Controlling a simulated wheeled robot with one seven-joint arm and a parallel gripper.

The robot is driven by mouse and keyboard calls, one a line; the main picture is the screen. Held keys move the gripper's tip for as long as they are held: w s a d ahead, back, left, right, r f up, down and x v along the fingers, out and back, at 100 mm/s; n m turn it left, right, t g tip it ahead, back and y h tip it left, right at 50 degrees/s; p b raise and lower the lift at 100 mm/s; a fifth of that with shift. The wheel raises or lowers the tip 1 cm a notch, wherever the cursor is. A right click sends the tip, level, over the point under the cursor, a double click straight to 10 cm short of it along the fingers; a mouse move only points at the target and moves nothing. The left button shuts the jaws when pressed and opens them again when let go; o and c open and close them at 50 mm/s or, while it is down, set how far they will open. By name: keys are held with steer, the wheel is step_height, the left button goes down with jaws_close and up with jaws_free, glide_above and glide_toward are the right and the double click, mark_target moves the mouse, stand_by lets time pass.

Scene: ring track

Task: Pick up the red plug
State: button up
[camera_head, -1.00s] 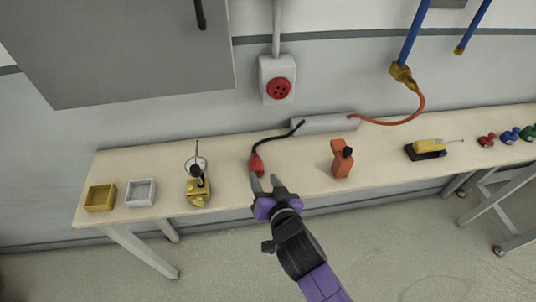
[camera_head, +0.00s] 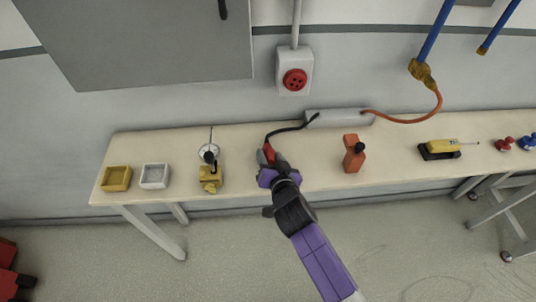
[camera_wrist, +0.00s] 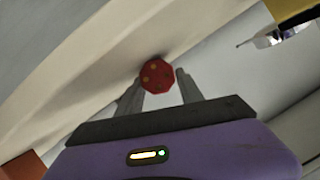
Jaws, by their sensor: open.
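In the wrist view the plug's round red face (camera_wrist: 157,76) shows between and just beyond the tips of my gripper (camera_wrist: 160,85). I cannot tell whether the fingers touch it. The gripper partly hides the plug in the head view.
On the table (camera_head: 320,180) an orange object (camera_head: 354,153) stands to the right, and a yellow tool (camera_head: 440,148) farther right. A yellow device (camera_head: 210,175), a white tray (camera_head: 154,176) and a yellow tray (camera_head: 116,179) are left. A red socket (camera_head: 294,80) is on the wall.

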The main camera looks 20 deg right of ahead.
jaws_close()
steer(key=shift+r, duration=0.15)
